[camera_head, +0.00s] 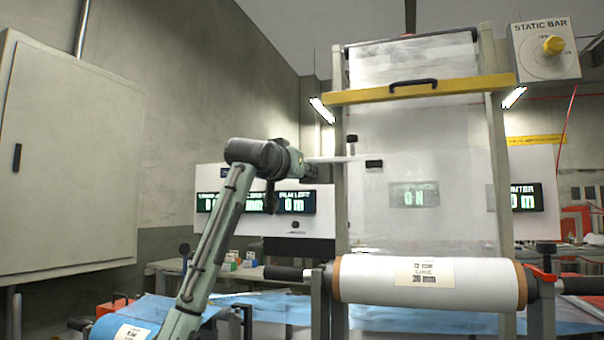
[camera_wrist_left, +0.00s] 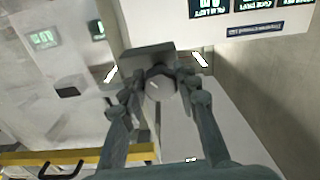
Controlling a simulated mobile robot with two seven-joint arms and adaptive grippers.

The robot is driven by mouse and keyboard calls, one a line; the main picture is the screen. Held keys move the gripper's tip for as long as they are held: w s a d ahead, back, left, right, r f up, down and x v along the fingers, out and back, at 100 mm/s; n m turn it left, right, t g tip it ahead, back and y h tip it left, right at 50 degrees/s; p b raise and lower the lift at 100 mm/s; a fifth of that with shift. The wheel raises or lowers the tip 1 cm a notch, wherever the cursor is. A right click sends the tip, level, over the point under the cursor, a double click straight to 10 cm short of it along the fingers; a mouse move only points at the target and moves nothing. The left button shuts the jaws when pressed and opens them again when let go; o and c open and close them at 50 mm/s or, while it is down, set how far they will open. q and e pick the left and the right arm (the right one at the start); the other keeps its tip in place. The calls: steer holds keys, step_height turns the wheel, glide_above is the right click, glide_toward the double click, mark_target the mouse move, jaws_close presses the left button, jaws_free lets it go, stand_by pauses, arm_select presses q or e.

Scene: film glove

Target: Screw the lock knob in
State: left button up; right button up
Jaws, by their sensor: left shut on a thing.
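In the left wrist view, my left gripper (camera_wrist_left: 159,78) is shut on a pale grey round knob (camera_wrist_left: 156,88), one finger on each side. A grey rectangular block (camera_wrist_left: 145,59) sits right behind the knob; I cannot tell how far the knob is screwed into it. The knob is hidden there. My right gripper is not in view.
A yellow bar (camera_head: 420,89) crosses the tall film frame. A white film roll (camera_head: 375,280) lies on a shaft at lower right. A display panel (camera_head: 265,225) stands behind my arm. A grey cabinet (camera_head: 70,160) is on the left wall. A static bar switch box (camera_head: 545,50) hangs at upper right.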

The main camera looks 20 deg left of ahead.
arm_select(q)
steer(key=m, duration=0.4)
steer(key=shift+f+m, duration=0.15)
steer(key=shift+m, duration=0.25)
steer(key=m, duration=0.3)
steer(key=shift+m, duration=0.3)
steer(key=m, duration=1.1)
steer(key=shift+w+m, duration=0.1)
steer(key=shift+m, duration=0.3)
steer(key=m, duration=0.4)
steer(key=shift+m, duration=0.3)
steer(key=m, duration=0.3)
steer(key=shift+d+f, duration=0.1)
steer(key=shift+m, duration=2.1)
